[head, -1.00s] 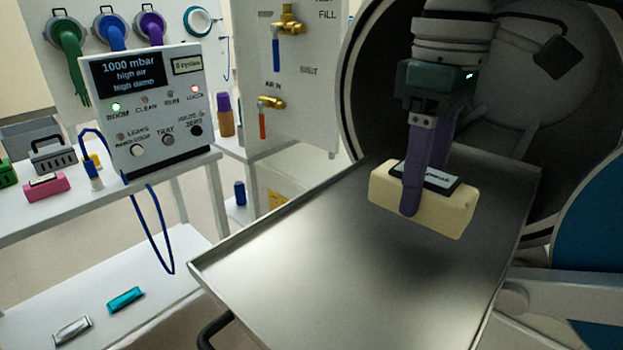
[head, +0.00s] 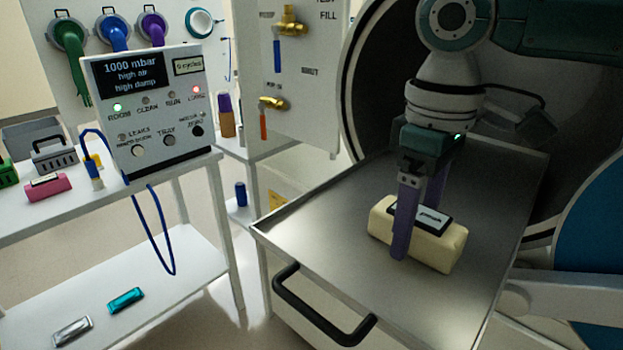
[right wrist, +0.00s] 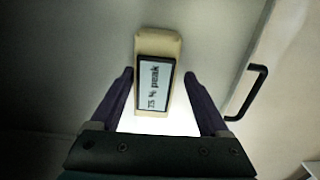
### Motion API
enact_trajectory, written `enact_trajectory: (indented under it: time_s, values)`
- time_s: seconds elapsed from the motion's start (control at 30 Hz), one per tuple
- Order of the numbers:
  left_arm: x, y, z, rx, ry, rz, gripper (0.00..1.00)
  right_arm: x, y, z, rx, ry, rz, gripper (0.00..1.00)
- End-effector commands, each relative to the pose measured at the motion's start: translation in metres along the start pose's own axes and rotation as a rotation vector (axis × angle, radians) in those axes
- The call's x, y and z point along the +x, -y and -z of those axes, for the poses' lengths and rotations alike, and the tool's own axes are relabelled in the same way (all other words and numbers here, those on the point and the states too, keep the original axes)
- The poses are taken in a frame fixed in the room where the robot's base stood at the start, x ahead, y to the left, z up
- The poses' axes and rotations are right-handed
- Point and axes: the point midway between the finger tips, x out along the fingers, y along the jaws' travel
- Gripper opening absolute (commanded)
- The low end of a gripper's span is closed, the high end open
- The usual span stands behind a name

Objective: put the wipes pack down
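The wipes pack (head: 440,246) is a cream block with a dark-framed white label on top. It sits on the metal tray (head: 320,225), towards its right side in the head view. My right gripper (head: 416,235) points down over the pack, one purple finger on either side. In the right wrist view the pack (right wrist: 157,125) lies between the spread fingers, with a narrow gap at each fingertip, so the gripper is open around it. The far finger is partly hidden behind the pack in the head view. My left gripper is out of view.
The round chamber opening (head: 365,90) is behind the tray. A black handle (head: 320,318) is at the tray's front. A control panel (head: 155,110) stands on the left bench, with a pink block (head: 48,187) nearby. The tray's left part is clear.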

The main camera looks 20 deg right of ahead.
Motion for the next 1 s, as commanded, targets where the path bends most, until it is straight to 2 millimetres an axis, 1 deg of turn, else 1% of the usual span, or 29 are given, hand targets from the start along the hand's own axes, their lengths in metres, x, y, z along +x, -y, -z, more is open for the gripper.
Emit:
enact_trajectory:
  time_s: [0.03,0.1,0.37,0.47,0.57,0.8,0.9,1.0]
  values:
    - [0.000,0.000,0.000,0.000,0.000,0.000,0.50,0.000,0.000,0.000,0.000,0.000,0.001,0.85]
    - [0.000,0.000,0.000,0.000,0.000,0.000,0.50,0.000,0.000,0.000,0.000,0.000,0.001,0.92]
    - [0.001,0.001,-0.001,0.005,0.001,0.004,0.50,-0.001,0.000,0.000,0.000,-0.001,0.001,0.92]
    - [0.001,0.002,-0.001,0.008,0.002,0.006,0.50,-0.009,0.000,0.001,0.001,-0.003,0.001,0.92]
    - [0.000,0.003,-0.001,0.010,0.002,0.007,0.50,-0.026,0.000,0.001,0.000,-0.004,-0.001,0.92]
    - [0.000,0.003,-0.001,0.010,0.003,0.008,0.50,-0.082,0.000,0.001,0.001,-0.007,0.000,0.92]
    - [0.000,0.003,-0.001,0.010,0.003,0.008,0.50,-0.101,0.000,0.001,0.000,-0.005,0.001,0.92]
    - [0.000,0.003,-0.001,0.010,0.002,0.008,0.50,-0.114,0.000,0.001,0.001,-0.004,0.001,0.92]
